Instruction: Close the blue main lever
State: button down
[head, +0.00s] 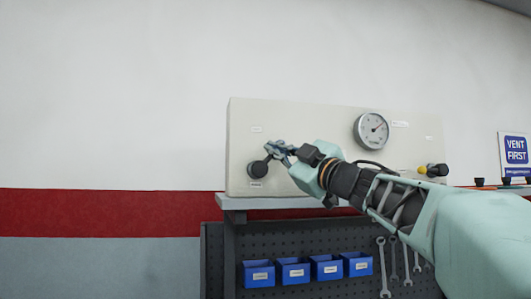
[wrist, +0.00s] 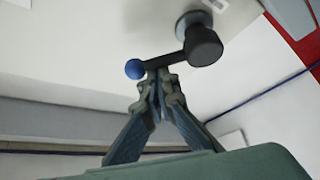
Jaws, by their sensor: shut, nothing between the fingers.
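The blue main lever shows in the wrist view as a blue ball (wrist: 134,69) on the end of a short dark arm (wrist: 168,60). The arm runs to a round black hub (wrist: 204,46) on the panel. In the head view the hub (head: 258,169) is at the panel's lower left, and the blue ball cannot be made out there behind my fingers. My gripper (wrist: 160,78) is shut and empty. Its tips are right at the lever arm, close to the ball; I cannot tell whether they touch. In the head view my gripper (head: 274,150) is just up and right of the hub.
The pale panel (head: 310,120) carries a round gauge (head: 371,131) and a yellow-and-black knob (head: 433,170) at the right. It stands on a grey shelf (head: 236,203). Below are blue bins (head: 258,274) and hanging wrenches (head: 383,268). The wall left of the panel is clear.

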jog(key=f+m+t+h+b, duration=0.1)
jog(key=m+h+b, duration=0.1)
jog(key=m+b, duration=0.1)
jog(key=d+f+m+t+h+b, duration=0.1)
jog(key=m+t+h+b, duration=0.1)
jog(key=m, duration=0.3)
jog(key=d+f+m+t+h+b, duration=0.1)
jog(key=f+m+t+h+b, duration=0.1)
jog(key=m+b, duration=0.2)
jog(key=shift+w+d+m+h, duration=0.1)
jog(key=shift+w+m+h, duration=0.2)
jog(key=shift+m, duration=0.1)
jog(key=shift+r, duration=0.1)
